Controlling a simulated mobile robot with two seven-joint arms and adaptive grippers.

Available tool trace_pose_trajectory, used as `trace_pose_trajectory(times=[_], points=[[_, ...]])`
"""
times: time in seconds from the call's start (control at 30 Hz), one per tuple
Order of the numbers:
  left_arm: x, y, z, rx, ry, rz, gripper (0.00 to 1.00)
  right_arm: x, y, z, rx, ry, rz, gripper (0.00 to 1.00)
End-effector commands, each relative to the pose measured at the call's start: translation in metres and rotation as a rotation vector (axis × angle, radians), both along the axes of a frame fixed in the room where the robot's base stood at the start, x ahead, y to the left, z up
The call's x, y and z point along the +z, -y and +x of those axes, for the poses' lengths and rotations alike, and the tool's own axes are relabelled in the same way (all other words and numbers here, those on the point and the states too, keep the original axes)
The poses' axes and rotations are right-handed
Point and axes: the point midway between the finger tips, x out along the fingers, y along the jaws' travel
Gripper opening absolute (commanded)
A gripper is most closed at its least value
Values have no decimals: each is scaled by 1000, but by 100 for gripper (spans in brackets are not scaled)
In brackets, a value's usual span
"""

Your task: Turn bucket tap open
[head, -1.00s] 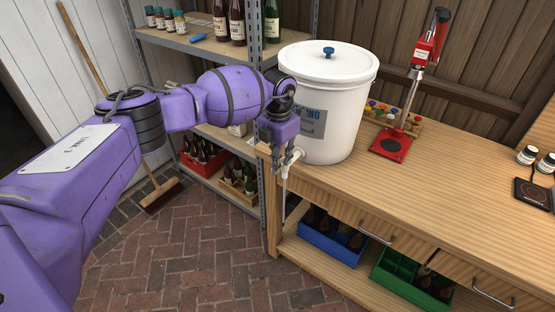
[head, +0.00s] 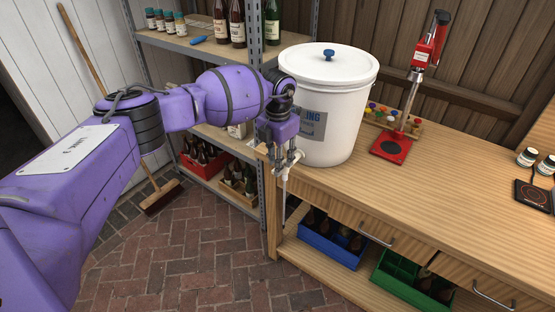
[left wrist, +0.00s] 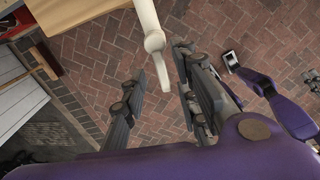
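The white bucket (head: 345,110) with its lid and blue knob stands upright on the left end of the wooden bench. Its white tap (head: 284,187) sticks out low on the bucket's left side, past the bench edge. My left gripper (head: 284,166) points down right at the tap and partly hides it. In the left wrist view the pale tap (left wrist: 154,40) reaches down to the space between the two dark fingers of the gripper (left wrist: 158,92). The fingers stand apart with gaps around the tap's end; contact is not clear.
A red bottle capper (head: 392,148) stands on the bench right of the bucket. A metal shelf post (head: 256,60) rises close behind my left gripper. Blue (head: 333,243) and green (head: 403,283) crates sit under the bench. The brick floor (head: 190,260) in front is clear.

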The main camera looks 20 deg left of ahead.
Motion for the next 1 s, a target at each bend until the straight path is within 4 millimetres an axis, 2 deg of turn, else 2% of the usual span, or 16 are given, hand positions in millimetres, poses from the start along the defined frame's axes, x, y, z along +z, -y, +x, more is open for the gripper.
trace_pose_trajectory(times=[0.4, 0.5, 0.7, 1.0], points=[[83, -2, 2, 3, 7, -1, 28, -1, 0, -2, 1, -3, -1, 40], [98, -2, 1, 3, 6, 1, 28, -1, 0, -2, 1, -4, -1, 40], [115, -2, 1, 3, 4, 0, 28, -1, 0, -2, 1, -4, -1, 40], [117, -2, 1, 3, 4, 0, 28, -1, 1, -2, 1, -4, -1, 40]])
